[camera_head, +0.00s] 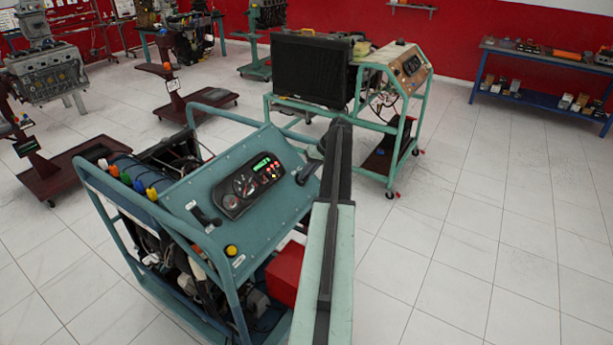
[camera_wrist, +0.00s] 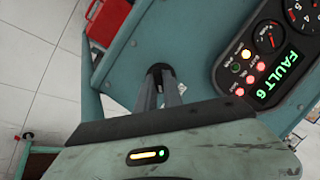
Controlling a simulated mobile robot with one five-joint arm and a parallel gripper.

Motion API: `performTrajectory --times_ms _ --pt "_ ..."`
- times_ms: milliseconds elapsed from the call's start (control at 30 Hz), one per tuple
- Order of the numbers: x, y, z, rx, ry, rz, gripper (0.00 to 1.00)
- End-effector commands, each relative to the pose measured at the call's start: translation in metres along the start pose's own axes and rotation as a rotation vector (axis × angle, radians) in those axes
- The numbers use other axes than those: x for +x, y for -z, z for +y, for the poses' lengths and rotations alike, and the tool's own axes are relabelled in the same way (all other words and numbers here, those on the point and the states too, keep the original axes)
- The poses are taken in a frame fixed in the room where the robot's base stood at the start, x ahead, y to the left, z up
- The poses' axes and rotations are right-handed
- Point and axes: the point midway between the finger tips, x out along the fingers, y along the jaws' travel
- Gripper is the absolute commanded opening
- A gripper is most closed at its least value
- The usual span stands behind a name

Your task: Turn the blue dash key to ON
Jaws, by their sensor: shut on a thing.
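The blue-teal dash panel (camera_head: 190,190) tops a trainer stand in the head view; it also fills much of the wrist view (camera_wrist: 195,45). Its black instrument cluster (camera_head: 250,187) has lit red lamps, and its green display (camera_wrist: 275,78) reads FAULT 6 in the wrist view. My gripper (camera_wrist: 161,78) reaches the panel near its edge, left of the cluster in the wrist view. Its fingers are close together on a small dark round part, taken as the dash key. The fingers hide most of the key, so its turned position cannot be told.
A red box (camera_head: 285,272) sits low in the trainer's frame. A yellow knob (camera_head: 231,250) is on the panel's front corner. Another green-framed stand with a radiator (camera_head: 310,70) is behind. A blue workbench (camera_head: 545,98) stands at back right. The tiled floor (camera_head: 480,250) at right is clear.

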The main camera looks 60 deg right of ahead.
Motion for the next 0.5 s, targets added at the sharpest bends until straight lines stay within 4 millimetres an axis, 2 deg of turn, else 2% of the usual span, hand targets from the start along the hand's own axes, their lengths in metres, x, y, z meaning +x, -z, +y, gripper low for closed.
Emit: performTrajectory --times_ms 500 --pt "-0.0007 -0.0016 0.0013 0.049 0.015 -0.002 0.00"
